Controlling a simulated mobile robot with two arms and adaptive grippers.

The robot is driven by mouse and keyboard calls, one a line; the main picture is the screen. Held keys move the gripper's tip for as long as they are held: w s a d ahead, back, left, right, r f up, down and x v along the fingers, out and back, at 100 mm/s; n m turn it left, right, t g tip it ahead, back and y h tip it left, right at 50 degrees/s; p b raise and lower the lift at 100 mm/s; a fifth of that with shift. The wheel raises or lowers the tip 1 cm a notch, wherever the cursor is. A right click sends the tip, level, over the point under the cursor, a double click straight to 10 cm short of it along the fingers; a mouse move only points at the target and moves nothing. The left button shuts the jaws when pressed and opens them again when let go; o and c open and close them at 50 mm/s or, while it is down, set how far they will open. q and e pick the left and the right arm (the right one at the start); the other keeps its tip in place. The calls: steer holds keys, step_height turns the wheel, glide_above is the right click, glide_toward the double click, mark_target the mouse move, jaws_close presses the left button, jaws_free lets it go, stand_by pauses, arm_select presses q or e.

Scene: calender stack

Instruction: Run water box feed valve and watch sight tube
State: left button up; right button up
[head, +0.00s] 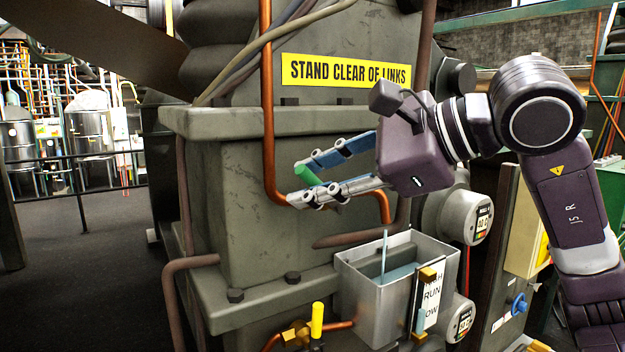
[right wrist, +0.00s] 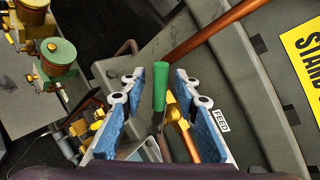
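My right gripper (head: 311,178) is open, with its blue-padded fingers on either side of a green valve handle (head: 307,174). In the right wrist view the handle (right wrist: 160,85) stands between the fingertips, with a visible gap on both sides. A brass valve body (right wrist: 178,112) and a FEED label (right wrist: 221,120) are close by. The grey water box (head: 352,292) is below the gripper, with bluish water inside and a thin pale blue vertical strip, rod or stream. A sight tube (head: 416,304) with brass fittings stands beside a HIGH/RUN/LOW plate (head: 432,302); its level is unclear. My left gripper is out of view.
A copper pipe (head: 267,110) runs down the big grey machine housing (head: 235,215) beside the fingers. A yellow-handled valve (head: 317,320) is at the bottom. Round gauges (head: 480,222) stand at the right. A yellow sign (head: 345,70) reads STAND CLEAR OF LINKS. Open floor lies at left.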

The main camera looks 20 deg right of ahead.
steer(key=v, duration=1.2)
stand_by(6.8)
